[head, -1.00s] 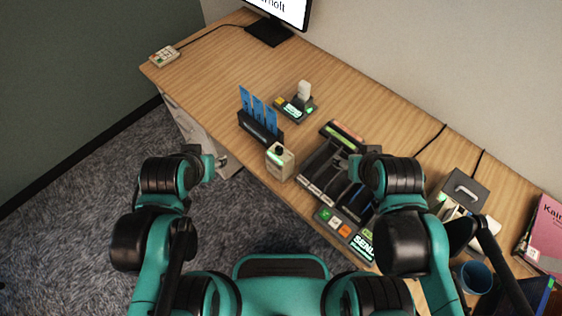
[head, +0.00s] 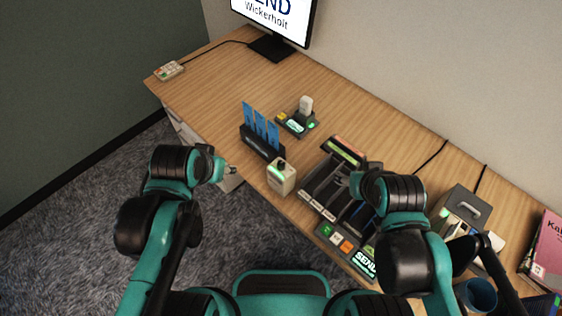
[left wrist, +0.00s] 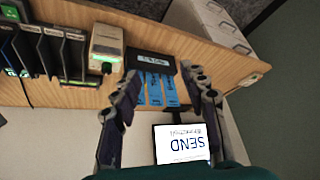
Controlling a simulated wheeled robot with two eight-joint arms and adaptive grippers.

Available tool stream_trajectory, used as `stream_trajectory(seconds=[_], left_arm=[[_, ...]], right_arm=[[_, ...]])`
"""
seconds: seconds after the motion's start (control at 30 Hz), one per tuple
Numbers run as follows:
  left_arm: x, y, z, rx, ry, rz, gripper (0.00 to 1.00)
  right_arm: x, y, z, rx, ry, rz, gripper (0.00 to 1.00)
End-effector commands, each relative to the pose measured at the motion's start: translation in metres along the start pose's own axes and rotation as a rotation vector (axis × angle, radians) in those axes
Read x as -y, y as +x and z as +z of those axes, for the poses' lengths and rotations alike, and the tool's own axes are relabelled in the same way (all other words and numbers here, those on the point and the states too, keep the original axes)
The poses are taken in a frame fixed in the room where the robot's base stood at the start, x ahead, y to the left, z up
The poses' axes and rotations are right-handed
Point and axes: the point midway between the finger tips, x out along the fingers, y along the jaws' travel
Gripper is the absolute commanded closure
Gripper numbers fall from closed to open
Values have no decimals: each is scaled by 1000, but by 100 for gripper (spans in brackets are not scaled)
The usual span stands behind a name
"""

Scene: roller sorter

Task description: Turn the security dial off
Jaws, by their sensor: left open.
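The security dial appears to be the black knob on a cream box (head: 281,178) at the desk's front edge. A green light glows beside the knob. The box also shows in the left wrist view (left wrist: 106,45), with its knob (left wrist: 106,67) facing down in that picture. My left gripper (head: 231,169) is open and empty, off the desk's front edge to the left of the box, not touching it. In the left wrist view its two fingers (left wrist: 160,75) are spread, with the box just left of them. My right arm is over the sorter; its fingers cannot be made out.
A black holder (head: 262,143) with blue cards stands just behind the box. A dark slotted sorter (head: 340,185) with a SEND panel stands to the right. A small grey device (head: 297,123) and a monitor (head: 272,20) are farther back.

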Motion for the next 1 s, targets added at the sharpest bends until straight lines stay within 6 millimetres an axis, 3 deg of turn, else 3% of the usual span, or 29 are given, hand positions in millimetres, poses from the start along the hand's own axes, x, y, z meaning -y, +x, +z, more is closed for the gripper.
stream_trajectory(seconds=[0.03, 0.2, 0.43, 0.67, 0.87, 1.0], left_arm=[[-9, 4, -14, 37, 60, 18, 56], [-45, 25, -47, 184, 290, 85, 56], [-101, 68, -75, 365, 586, 182, 56], [-136, 97, -81, 466, 755, 243, 56], [-142, 112, -75, 482, 781, 253, 56], [-142, 132, -63, 481, 779, 252, 56]], right_arm=[[0, 1, 1, 0, 0, 0, 44], [0, 3, 2, 0, 0, 0, 44], [0, 5, 4, 0, 0, 0, 44], [0, 6, 4, 0, 0, 0, 44], [0, 11, 8, 0, 0, 0, 44], [0, 19, 14, 0, 0, 0, 44]])
